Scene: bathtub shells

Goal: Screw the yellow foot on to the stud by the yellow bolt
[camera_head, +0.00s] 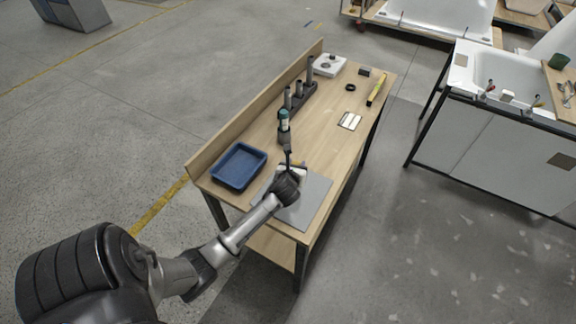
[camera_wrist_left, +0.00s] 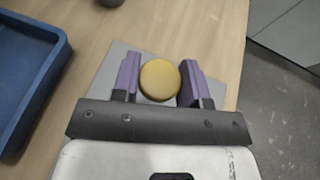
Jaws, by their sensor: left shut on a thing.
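The yellow foot (camera_wrist_left: 160,79) is a round disc between the two purple fingers of my left gripper (camera_wrist_left: 159,90) in the left wrist view. The gripper is shut on it, over the grey mat on the bench. In the head view my left gripper (camera_head: 294,168) is at the near end of the bench, with a small yellow patch beyond it. My right gripper is not in view. A white tub shell (camera_head: 512,72) stands at the right with small coloured bits on it. I cannot tell a stud or a yellow bolt among them.
A blue tray (camera_head: 239,166) sits left of the gripper on the wooden bench (camera_head: 327,130). A bottle-like tool (camera_head: 284,121) and a rack of dark cylinders (camera_head: 298,92) stand behind. A yellow tool (camera_head: 377,89) lies at the far right. Open floor separates bench and tub.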

